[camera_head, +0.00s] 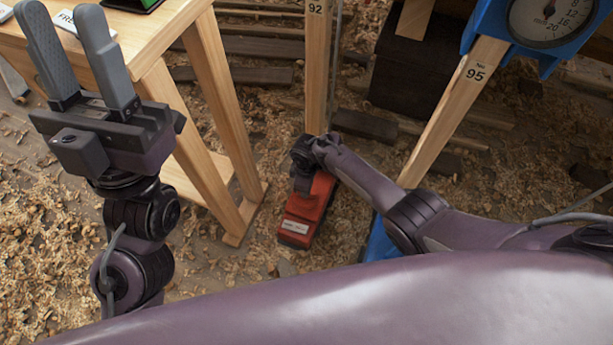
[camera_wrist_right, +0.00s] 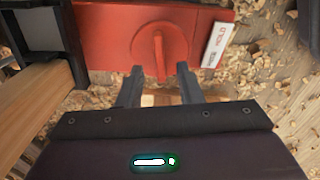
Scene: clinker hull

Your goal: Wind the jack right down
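The red jack (camera_head: 302,222) stands on the shaving-covered floor at the foot of the wooden post marked 92 (camera_head: 317,60). In the right wrist view the red jack (camera_wrist_right: 105,35) shows a round dial with a raised red handle (camera_wrist_right: 158,55) and a white label (camera_wrist_right: 217,45) reading HOLD; its other word is too small to read. My right gripper (camera_wrist_right: 160,78) is open, its fingertips on either side of the handle's near end, with gaps visible; contact cannot be told. In the head view my right wrist hides its fingers. My left gripper (camera_head: 65,40) is open, empty and raised at the left.
A wooden table (camera_head: 150,35) stands at the upper left, its legs close to the jack. A post marked 95 (camera_head: 460,105) leans at the right beside a blue dial gauge (camera_head: 545,25). A dark box (camera_head: 410,80) and loose planks lie behind. Shavings cover the floor.

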